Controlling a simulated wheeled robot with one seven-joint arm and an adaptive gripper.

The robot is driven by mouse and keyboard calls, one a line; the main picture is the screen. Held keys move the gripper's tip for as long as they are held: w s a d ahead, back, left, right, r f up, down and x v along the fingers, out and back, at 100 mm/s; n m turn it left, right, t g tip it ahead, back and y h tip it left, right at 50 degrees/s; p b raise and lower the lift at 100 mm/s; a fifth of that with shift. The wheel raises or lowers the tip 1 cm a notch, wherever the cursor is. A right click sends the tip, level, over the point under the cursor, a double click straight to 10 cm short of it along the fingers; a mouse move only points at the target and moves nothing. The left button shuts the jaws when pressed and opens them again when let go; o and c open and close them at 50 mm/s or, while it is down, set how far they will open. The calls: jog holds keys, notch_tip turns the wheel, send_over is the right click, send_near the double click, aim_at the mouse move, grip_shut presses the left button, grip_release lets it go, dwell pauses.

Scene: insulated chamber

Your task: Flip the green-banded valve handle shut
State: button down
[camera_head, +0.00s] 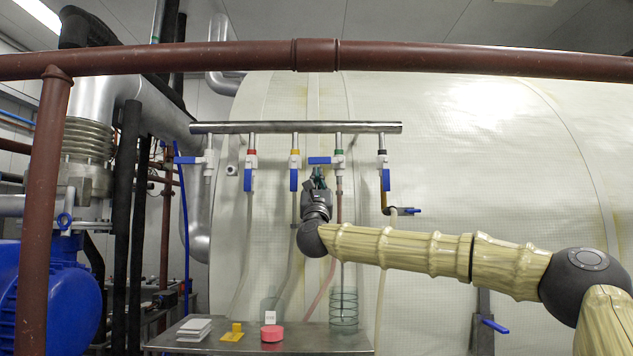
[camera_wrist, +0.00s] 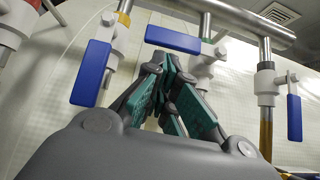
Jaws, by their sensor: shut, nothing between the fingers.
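The green-banded valve (camera_head: 338,160) hangs from the steel header pipe, second from the right. Its blue handle (camera_head: 320,160) lies level, pointing left. In the wrist view this level blue handle (camera_wrist: 172,39) shows just above my fingertips. My gripper (camera_head: 318,172) is below the handle, pointing up. In the wrist view my gripper (camera_wrist: 164,64) has its teal-padded fingers drawn together, with nothing held. The fingertips are very near the handle's underside; I cannot tell whether they touch it.
The yellow-banded valve (camera_head: 294,160) is close on the left, its handle (camera_head: 293,180) hanging down. The black-banded valve (camera_head: 383,162) is on the right, handle also down. A brown pipe (camera_head: 450,57) crosses above. A steel table (camera_head: 300,340) stands below with small items.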

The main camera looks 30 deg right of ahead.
jog(key=w+d+f+b+v, duration=0.1)
jog(key=b+v, duration=0.5)
jog(key=v, duration=0.6)
jog(key=shift+d+f, duration=0.25)
jog(key=shift+f, duration=0.25)
jog(key=shift+w+a, duration=0.1)
